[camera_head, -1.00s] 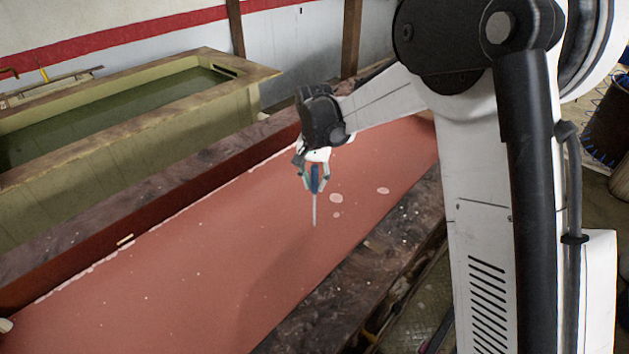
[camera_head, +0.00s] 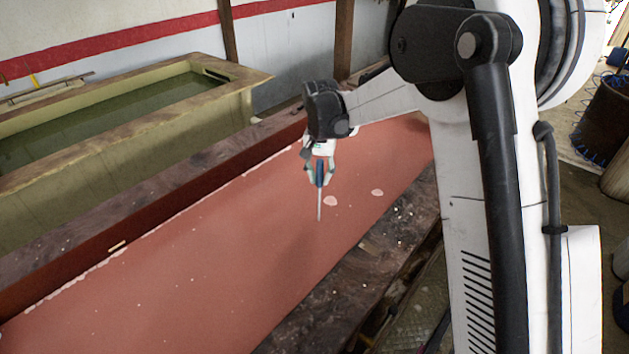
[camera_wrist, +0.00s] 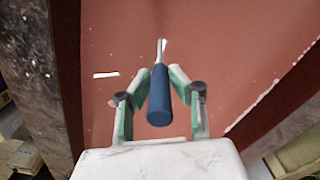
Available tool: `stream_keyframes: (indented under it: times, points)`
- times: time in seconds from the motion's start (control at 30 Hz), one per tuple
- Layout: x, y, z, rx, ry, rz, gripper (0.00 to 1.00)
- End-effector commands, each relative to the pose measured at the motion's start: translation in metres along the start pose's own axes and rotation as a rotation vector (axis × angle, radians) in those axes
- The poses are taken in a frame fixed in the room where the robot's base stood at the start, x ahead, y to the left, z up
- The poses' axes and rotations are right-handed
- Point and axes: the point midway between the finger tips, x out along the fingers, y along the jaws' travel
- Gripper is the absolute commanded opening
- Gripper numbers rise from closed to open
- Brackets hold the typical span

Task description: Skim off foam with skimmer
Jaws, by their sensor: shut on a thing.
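My gripper (camera_head: 319,178) is shut on the blue handle of the skimmer (camera_head: 319,207), over the long vat of red liquid (camera_head: 180,285). The skimmer's thin pale shaft points down to the liquid; its head cannot be made out. In the wrist view the blue handle (camera_wrist: 160,97) sits between my gripper's fingers (camera_wrist: 160,76). Two pale pink foam patches, one close to the shaft (camera_head: 330,201) and one farther right (camera_head: 377,192), float on the liquid. A pale foam line (camera_head: 165,228) runs along the far wall.
The vat's dark, stained near rim (camera_head: 350,275) runs diagonally below the gripper. Behind stands a second, yellowish vat (camera_head: 215,118) with green liquid. A dark round container (camera_head: 603,120) stands at far right. The red surface toward the lower left is open, with small white specks.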

Motion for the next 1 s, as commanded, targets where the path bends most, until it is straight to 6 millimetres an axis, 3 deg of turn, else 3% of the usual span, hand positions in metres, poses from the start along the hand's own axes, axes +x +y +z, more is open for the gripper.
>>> stream_keyframes:
  times: [0.33, 1.0]
  points:
    - [0.0, 0.011, -0.02, 0.0, 0.0, 0.0, 0.0]
    - [0.0, 0.003, -0.066, 0.0, 0.0, 0.0, 0.0]
